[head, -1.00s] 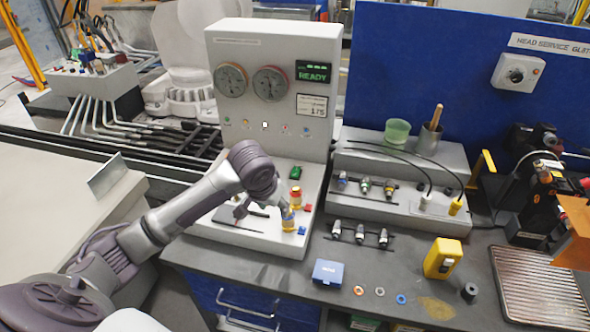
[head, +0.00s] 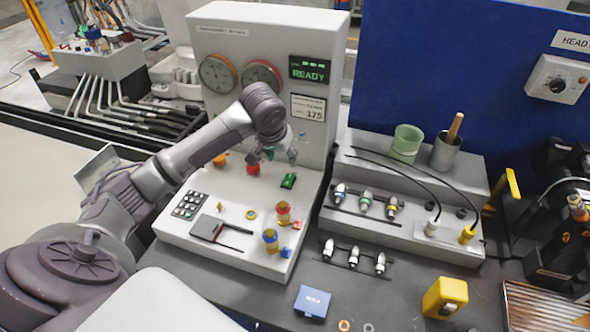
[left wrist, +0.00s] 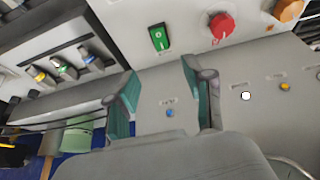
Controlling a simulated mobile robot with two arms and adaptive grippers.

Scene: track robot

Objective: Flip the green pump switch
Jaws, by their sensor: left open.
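The green pump switch (head: 288,181) is a small green rocker on the sloping deck of the grey console, below the READY display. It also shows near the top of the left wrist view (left wrist: 159,38), next to a red knob (left wrist: 221,25). My left gripper (head: 275,156) is near the console's upright panel, above and slightly left of the switch in the head view. In the left wrist view its teal-padded fingers (left wrist: 160,92) are apart, with nothing between them. They look clear of the switch. My right gripper is not in view.
A stepped grey rack (head: 400,225) with cables stands to the right. A blue box (head: 313,301) lies on the bench.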

